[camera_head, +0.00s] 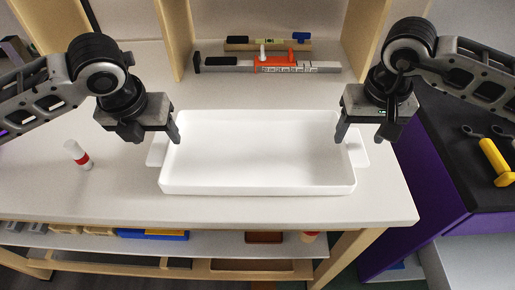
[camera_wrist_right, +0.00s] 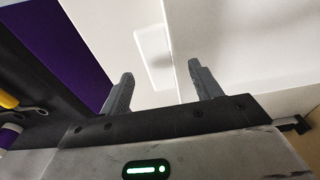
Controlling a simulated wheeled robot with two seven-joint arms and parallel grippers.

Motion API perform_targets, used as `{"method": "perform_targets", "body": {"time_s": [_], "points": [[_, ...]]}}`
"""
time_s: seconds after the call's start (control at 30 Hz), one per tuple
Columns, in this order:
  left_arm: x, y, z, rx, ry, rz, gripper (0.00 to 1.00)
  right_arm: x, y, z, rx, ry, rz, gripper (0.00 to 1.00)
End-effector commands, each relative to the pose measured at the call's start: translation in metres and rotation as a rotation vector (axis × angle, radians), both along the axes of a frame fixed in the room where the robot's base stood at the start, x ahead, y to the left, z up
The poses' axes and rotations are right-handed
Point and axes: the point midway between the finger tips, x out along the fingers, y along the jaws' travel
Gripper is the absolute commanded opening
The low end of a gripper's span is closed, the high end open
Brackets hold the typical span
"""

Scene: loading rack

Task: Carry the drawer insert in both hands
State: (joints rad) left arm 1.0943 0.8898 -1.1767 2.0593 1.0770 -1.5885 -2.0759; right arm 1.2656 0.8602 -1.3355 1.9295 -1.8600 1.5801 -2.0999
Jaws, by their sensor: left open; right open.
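The drawer insert (camera_head: 258,188) is a white rectangular tray, empty, lying flat on the light worktop in the head view. It has a tab handle (camera_head: 157,150) at its left end and another (camera_head: 358,153) at its right end. My left gripper (camera_head: 156,137) is open above the left handle, near the left wall. My right gripper (camera_head: 358,133) is open above the right handle. In the right wrist view its two fingers (camera_wrist_right: 160,88) are spread, with a pale handle (camera_wrist_right: 154,45) beyond them. Neither gripper visibly holds anything.
A white bottle with a red band (camera_head: 77,154) stands left of the insert. A caliper-like tool (camera_head: 270,65) and a level-like tool (camera_head: 268,43) lie behind it, between wooden uprights. A purple cabinet (camera_head: 432,150) with a yellow-handled tool (camera_head: 495,160) stands at right.

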Motion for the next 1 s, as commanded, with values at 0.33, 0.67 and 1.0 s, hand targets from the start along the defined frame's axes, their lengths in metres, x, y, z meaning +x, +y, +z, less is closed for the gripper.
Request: {"method": "perform_targets", "body": {"time_s": [0.33, 0.67, 1.0], "points": [[0.007, 0.000, -0.025, 0.000, 0.001, 0.000, 0.64, 0.003, 0.000, -0.026, 0.000, 0.000, 0.001, 0.64], [0.007, 0.000, -0.025, 0.000, 0.000, 0.000, 0.41, 0.003, 0.000, -0.026, 0.000, 0.000, 0.001, 0.41], [0.007, 0.000, -0.024, -0.001, -0.002, 0.000, 0.01, 0.004, 0.000, -0.025, 0.001, -0.001, 0.000, 0.01]]}}
